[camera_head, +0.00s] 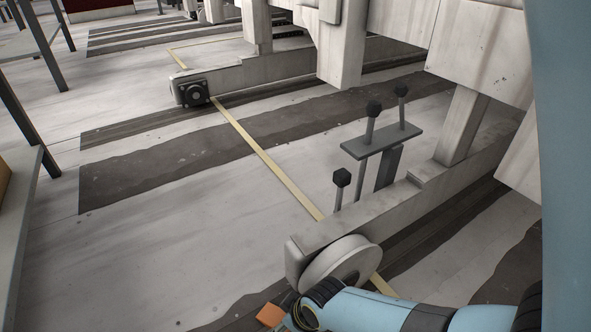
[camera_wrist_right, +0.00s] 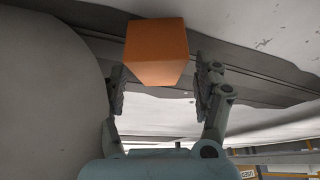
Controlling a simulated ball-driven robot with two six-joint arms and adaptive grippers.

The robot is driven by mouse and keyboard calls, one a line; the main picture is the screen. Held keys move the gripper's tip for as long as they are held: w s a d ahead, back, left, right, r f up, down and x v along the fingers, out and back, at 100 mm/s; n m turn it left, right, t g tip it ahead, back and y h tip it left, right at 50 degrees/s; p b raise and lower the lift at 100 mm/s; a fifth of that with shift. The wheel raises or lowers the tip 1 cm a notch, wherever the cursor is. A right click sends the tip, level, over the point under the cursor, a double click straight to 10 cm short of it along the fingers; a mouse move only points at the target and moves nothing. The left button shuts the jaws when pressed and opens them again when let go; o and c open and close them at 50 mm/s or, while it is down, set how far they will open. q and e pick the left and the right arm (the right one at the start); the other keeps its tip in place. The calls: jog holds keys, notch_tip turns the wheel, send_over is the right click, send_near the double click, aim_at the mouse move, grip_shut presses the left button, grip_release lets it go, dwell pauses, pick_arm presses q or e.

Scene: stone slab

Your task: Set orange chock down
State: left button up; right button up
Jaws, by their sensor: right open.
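The orange chock (camera_head: 270,315) shows at the bottom edge of the head view, beside the pale wheel (camera_head: 335,265) of the near leg. In the right wrist view the chock (camera_wrist_right: 157,55) lies between and just beyond the fingertips of my right gripper (camera_wrist_right: 163,85). That gripper is open, with a narrow gap showing on each side of the chock. A large grey rounded surface (camera_wrist_right: 50,90), seemingly the wheel, fills the left of the wrist view. I cannot tell whether the chock touches the floor or wheel. My left gripper is out of view.
A dark lever stand (camera_head: 383,140) with black knobs rises behind the near beam. A second beam with a black wheel (camera_head: 195,92) lies farther back. A yellow floor line (camera_head: 265,155) runs between them. Bare floor (camera_head: 150,250) lies left. A table edge (camera_head: 22,210) stands far left.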

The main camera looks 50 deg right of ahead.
jog(key=v, duration=1.1)
jog(key=shift+r, duration=0.15)
jog(key=shift+d, duration=0.15)
